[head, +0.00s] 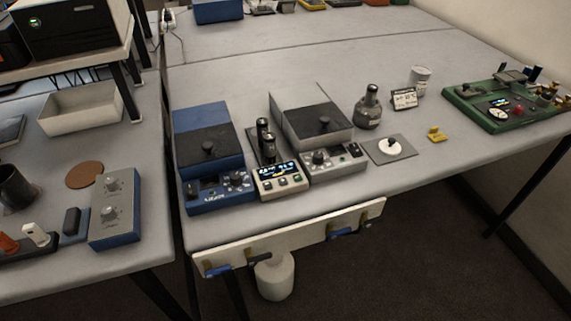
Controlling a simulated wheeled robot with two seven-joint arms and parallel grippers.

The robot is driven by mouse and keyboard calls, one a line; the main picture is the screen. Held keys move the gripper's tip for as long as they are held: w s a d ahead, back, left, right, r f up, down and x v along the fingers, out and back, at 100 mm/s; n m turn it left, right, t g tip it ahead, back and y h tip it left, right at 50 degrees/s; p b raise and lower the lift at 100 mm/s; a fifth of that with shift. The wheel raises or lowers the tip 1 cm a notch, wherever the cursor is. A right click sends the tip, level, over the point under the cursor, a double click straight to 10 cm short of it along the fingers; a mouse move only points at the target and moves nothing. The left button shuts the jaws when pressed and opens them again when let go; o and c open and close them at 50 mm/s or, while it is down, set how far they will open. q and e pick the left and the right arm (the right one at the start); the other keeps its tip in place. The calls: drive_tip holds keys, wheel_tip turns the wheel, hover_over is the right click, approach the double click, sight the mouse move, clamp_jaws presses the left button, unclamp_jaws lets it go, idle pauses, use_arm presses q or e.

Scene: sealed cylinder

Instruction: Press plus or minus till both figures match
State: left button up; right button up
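A small cream control box (281,182) stands near the front edge of the middle table, between a blue device and a grey device. Its dark display (277,170) shows two groups of lit figures, one bluish white at left and one at right, with a yellowish line below. The figures are too small to read for sure. A row of small buttons (283,182) sits below the display; I cannot make out plus or minus marks. Neither of my grippers is in view.
The blue device (209,152) is left of the box and the grey device (314,125) right. Dark cylinders (267,142) stand behind it. A flask (369,107), small sign (404,98) and green board (506,108) are farther right. The table's back is largely clear.

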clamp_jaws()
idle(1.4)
